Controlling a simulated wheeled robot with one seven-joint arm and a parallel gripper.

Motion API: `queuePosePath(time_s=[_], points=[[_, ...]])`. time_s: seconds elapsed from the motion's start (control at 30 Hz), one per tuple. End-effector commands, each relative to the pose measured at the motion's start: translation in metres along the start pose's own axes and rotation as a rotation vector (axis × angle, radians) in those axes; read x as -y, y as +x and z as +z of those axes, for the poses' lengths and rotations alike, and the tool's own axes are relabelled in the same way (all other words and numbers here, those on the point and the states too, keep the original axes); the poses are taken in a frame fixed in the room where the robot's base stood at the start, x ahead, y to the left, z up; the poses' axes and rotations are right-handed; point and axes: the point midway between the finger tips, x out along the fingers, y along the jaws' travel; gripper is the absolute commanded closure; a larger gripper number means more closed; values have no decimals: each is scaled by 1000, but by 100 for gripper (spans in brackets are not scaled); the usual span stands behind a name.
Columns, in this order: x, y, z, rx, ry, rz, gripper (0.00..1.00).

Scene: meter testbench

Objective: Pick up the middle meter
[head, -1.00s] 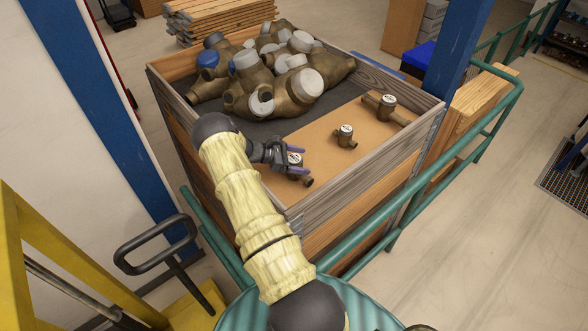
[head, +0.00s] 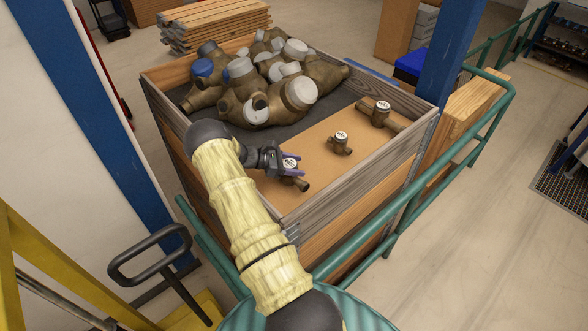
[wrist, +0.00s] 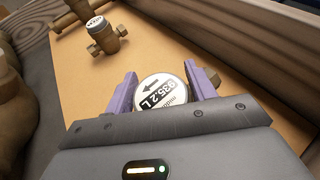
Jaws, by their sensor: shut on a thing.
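Three brass meters with round white dials stand in a row on the tan board in the crate. My gripper (head: 287,164) is shut on the nearest meter (head: 291,162), with one purple finger on each side of its head. In the wrist view, this meter (wrist: 162,92) has a dial reading 935.2 L. I cannot tell whether it is off the board. The middle meter (head: 341,143), a small one, stands free to the right and behind; it also shows in the wrist view (wrist: 104,36). The far meter (head: 380,113), with a longer pipe, stands beyond it.
The wooden crate (head: 345,195) has raised walls around the board. A heap of large brass meters (head: 265,85) lies on the dark back part. A green rail (head: 400,212) runs along the front, and a blue post (head: 450,60) stands at the right.

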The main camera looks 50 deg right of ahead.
Motion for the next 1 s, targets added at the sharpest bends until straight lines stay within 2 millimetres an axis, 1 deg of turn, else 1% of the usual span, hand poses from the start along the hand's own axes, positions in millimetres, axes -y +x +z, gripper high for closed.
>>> queuePosePath(time_s=[0.17, 0.37, 0.57, 0.8, 1.0], points=[[-1, -10, 23, 0, 5, 2, 92], [-1, -26, 61, 0, 7, 3, 92], [0, -44, 106, 0, 7, 3, 92], [0, -68, 165, -1, 9, 3, 92], [0, -87, 211, 0, 7, 2, 92]])
